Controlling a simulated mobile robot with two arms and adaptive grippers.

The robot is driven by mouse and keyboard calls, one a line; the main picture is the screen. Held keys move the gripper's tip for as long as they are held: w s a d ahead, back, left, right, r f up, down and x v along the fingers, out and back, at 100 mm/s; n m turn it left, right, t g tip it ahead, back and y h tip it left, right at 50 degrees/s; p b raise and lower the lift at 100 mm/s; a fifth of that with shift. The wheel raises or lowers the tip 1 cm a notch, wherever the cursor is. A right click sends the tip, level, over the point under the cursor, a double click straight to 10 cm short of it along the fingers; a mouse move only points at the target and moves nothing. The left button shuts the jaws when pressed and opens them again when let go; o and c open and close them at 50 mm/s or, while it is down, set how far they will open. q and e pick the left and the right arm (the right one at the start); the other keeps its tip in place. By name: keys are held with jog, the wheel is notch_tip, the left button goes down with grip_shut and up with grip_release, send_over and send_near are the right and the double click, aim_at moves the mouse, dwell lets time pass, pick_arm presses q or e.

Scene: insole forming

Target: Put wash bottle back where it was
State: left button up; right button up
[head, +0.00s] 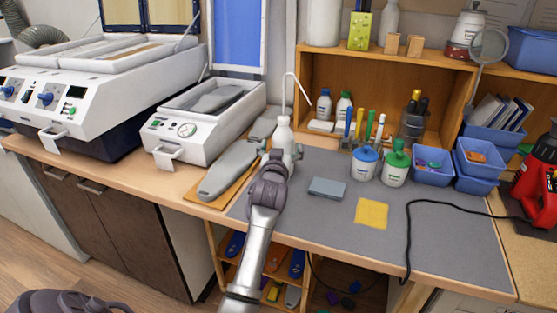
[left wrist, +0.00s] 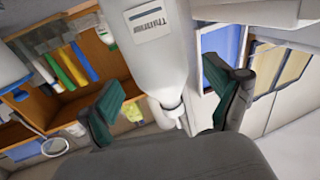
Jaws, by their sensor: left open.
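The white wash bottle (head: 283,135) with its long bent spout stands upright near the back left of the grey mat (head: 325,168). Its lower part is hidden behind my left gripper (head: 281,156). In the left wrist view the bottle (left wrist: 158,65) appears upside down, with part of a printed label showing. My left gripper also shows there (left wrist: 168,98), its green-padded fingers open on either side of the bottle, with visible gaps to it. My right gripper is not in view.
Grey foot forms (head: 228,170) lie just left of the bottle, by the white press (head: 205,122). Blue-lidded and green-lidded jars (head: 396,165) stand to the right. A grey block (head: 327,189) and yellow cloth (head: 371,213) lie on the mat. A black cable crosses its right side.

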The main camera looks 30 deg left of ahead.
pick_arm(q)
jog(key=v, duration=0.8)
jog(key=shift+s+d, duration=0.15)
jog(key=shift+s, duration=0.05)
